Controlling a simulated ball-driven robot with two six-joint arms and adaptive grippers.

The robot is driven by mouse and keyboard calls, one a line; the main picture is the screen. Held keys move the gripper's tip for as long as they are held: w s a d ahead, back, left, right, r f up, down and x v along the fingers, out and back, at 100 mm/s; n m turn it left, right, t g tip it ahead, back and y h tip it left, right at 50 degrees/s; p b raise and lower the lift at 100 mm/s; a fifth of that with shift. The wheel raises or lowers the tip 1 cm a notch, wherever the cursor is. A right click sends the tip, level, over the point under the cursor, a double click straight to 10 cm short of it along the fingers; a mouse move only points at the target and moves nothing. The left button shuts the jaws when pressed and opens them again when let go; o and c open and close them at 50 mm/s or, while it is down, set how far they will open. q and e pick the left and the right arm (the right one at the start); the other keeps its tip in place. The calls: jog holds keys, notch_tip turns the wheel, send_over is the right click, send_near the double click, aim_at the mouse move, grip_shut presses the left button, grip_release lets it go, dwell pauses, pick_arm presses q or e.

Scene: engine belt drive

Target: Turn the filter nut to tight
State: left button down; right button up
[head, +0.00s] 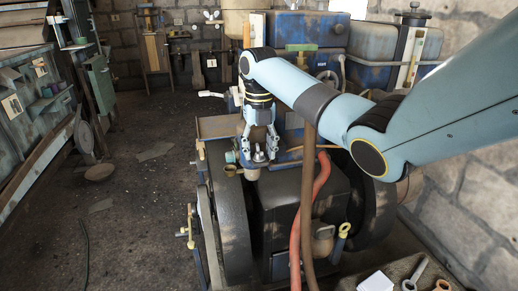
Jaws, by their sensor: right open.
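My right gripper (259,150) points down over the top of the engine, its fingers spread. A small metal nut (259,156), which looks like the filter nut, stands between and just below the fingertips on top of a cup-like metal part. I cannot tell whether the fingers touch it. The engine (290,200) is dark, with a large flywheel on either side. How tight the nut is cannot be seen. My left gripper is not in view.
A red hose (308,210) and a brown pipe (307,190) run down the engine's front, close right of the gripper. A wrench (414,274) lies on a bench at lower right. Blue tanks (300,35) stand behind. The floor at left is mostly clear.

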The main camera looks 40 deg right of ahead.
jog(key=shift+f, duration=0.1)
grip_shut()
dwell(0.3)
jog(key=shift+r+m+p, duration=0.25)
jog(key=shift+m+p, duration=0.55)
jog(key=shift+p, duration=0.35)
jog(key=m+p, duration=0.5)
jog(key=shift+m, duration=0.4)
jog(key=shift+f+m+p, duration=0.1)
jog(key=shift+m+p, duration=0.8)
jog(key=shift+m, duration=0.6)
